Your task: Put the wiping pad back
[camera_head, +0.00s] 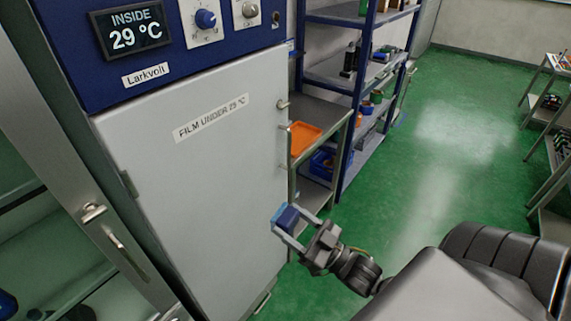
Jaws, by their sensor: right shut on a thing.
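The wiping pad (287,216) is a small block, dark blue with a lighter blue face. My right gripper (285,225) is shut on it and holds it in the air in front of the lower right part of the cabinet door. The gripper's pale fingers lie on both sides of the pad. An orange tray (304,138) lies on a grey side table to the right of the cabinet; it looks empty. My left gripper is not in this view.
The cabinet (215,190) has a shut grey door marked "FILM UNDER 25 °C" and a display reading 29 °C. A blue bin (322,163) sits below the tray. Blue shelving (350,80) stands behind. Green floor (440,150) is open at right, with tables at the edge.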

